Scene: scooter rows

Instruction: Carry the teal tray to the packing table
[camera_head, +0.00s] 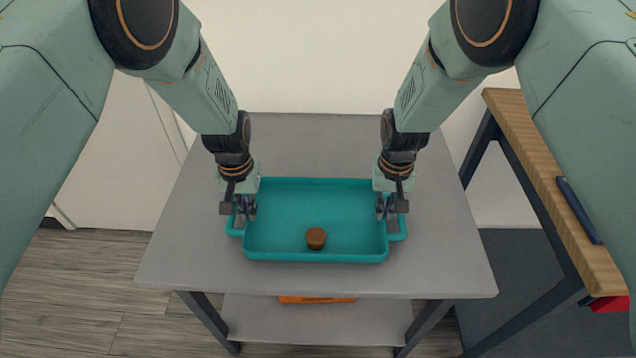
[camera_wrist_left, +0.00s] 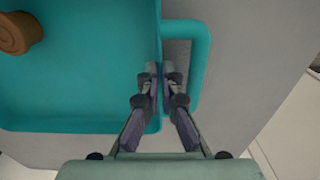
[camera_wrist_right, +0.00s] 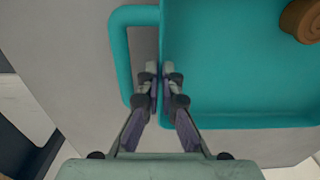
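The teal tray (camera_head: 315,254) is over the grey table (camera_head: 200,262), level, with a small brown round object (camera_head: 316,238) near its front wall. I cannot tell whether its underside touches the tabletop. My left gripper (camera_head: 243,212) is at the tray's left side, its fingers closed on either side of the side wall, inside the handle; this shows in the left wrist view (camera_wrist_left: 159,72). My right gripper (camera_head: 385,209) is closed on the right side wall in the same way, seen in the right wrist view (camera_wrist_right: 160,72). The fingertips partly hide the wall.
A wood-topped table (camera_head: 545,165) with dark legs stands at the right, with a dark blue flat object (camera_head: 579,209) on it. A red item (camera_head: 610,304) shows below its near end. An orange item (camera_head: 315,300) lies on the grey table's lower shelf. Floor is clear at left.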

